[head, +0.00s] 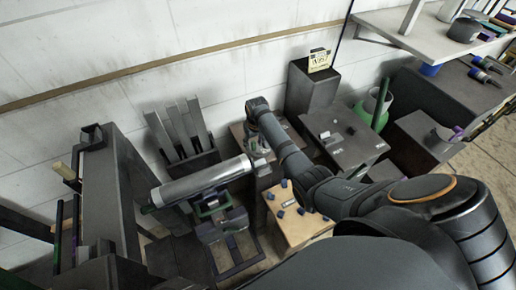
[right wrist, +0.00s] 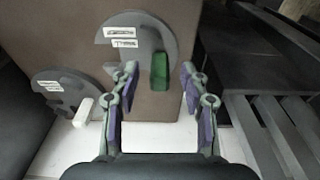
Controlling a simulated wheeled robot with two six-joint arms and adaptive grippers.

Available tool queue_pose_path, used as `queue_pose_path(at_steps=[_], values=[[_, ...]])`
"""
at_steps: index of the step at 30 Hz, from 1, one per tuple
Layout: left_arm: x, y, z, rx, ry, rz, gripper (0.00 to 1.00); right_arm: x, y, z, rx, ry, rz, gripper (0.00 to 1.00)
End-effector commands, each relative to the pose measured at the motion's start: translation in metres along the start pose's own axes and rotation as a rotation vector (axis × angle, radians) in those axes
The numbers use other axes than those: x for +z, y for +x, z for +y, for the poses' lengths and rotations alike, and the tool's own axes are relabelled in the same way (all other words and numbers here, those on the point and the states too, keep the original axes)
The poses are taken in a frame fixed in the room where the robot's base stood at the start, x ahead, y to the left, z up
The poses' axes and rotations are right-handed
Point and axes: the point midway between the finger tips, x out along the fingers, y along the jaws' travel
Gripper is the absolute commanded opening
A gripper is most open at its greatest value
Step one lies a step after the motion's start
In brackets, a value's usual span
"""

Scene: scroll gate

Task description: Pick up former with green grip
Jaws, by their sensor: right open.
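In the right wrist view, a dark grey, rounded former with a green grip (right wrist: 160,70) rests against a brown surface and has two white labels. A second grey former (right wrist: 62,88) with a white grip is at its lower left. My right gripper (right wrist: 159,67) is open, with its two purple-padded fingers on either side of the green grip in the picture. I cannot tell how deep the grip is between them. In the head view my right gripper (head: 257,143) is at a brown box near the wall, and the formers are hard to make out there. My left gripper is not in view.
A metal roller (head: 200,182) on a stand is left of the gripper in the head view. A slatted rack (head: 180,130) stands behind it. A wooden board (head: 297,228) with several blue pieces is in front. A dark pedestal (head: 311,90) carries a sign.

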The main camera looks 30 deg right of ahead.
Motion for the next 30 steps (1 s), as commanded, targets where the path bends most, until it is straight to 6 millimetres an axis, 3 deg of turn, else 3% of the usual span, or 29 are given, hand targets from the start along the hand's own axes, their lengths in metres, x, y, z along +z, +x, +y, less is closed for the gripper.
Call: queue_pose_path(at_steps=[5, 15, 30], values=[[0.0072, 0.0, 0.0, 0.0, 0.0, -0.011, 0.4, -0.0003, 0.0003, 0.0, 0.0, 0.0, 0.001, 0.45], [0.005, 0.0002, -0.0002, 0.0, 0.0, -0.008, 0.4, -0.0002, 0.0002, 0.0002, 0.0, 0.0, 0.001, 0.0], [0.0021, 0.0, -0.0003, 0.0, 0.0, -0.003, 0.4, -0.0014, -0.0012, 0.0003, 0.0, 0.0, 0.004, 0.0]])
